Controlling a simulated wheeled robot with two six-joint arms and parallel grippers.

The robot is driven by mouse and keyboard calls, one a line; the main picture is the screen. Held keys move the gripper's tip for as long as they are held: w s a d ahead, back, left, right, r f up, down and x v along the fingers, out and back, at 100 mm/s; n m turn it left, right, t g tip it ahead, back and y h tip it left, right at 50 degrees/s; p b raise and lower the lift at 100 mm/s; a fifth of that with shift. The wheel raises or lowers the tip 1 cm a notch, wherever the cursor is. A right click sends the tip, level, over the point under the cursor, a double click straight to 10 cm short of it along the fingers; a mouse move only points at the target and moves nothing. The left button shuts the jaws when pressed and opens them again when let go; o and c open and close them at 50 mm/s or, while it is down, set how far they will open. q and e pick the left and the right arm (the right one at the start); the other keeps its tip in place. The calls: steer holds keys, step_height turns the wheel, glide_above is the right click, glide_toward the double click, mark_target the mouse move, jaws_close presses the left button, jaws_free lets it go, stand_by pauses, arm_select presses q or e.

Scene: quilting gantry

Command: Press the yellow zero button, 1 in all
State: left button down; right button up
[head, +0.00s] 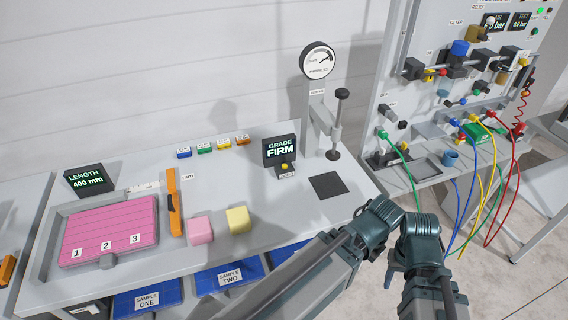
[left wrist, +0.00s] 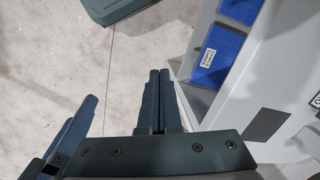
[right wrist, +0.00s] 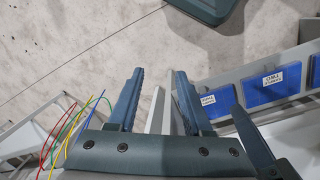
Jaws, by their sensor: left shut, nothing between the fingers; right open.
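The yellow zero button (head: 284,167) sits on a small dark block in front of the GRADE FIRM display (head: 280,150), left of the gauge stand. Neither wrist view shows the button. My right gripper (right wrist: 157,100) is open, with nothing between its fingers. In the head view its dark fingers (head: 389,276) show partly beside the wrist, right of the bench and well away from the button. My left gripper (left wrist: 159,100) is shut and empty, over the floor by the bench edge. Its fingers are hard to make out in the head view.
A gauge stand (head: 318,104) with a dark pad (head: 328,185) stands right of the button. Pink (head: 201,230) and yellow (head: 238,220) blocks lie to its left, beyond them a pink tray (head: 110,230). A valve panel with coloured hoses (head: 463,200) is at right.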

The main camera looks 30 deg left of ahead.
arm_select(q)
steer(key=shift+s, duration=0.1)
arm_select(e)
steer(key=shift+s, duration=0.1)
steer(key=shift+o, duration=1.8)
steer(key=o, duration=0.4)
steer(key=shift+r, duration=0.35)
arm_select(q)
steer(key=w+a+r+n+t+h, duration=0.1)
steer(key=w+a+n+t, duration=0.15)
steer(key=w+a, duration=0.55)
steer(key=w+a+r+n+t+h, duration=0.15)
steer(key=w+a+n, duration=0.35)
steer(key=w, duration=0.6)
steer(key=w+a+r+n+t, duration=0.1)
steer(key=w+a+r, duration=0.1)
steer(key=a, duration=0.6)
steer(key=w+a+r+n+t+y+p, duration=0.1)
steer(key=w+a+n+t, duration=0.1)
steer(key=a, duration=0.6)
steer(key=w+a+r+n+t, duration=0.2)
steer(key=w+a, duration=0.1)
steer(key=a, duration=0.5)
steer(key=shift+r, duration=0.3)
arm_select(e)
steer(key=shift+o, duration=0.2)
steer(key=shift+r, duration=0.45)
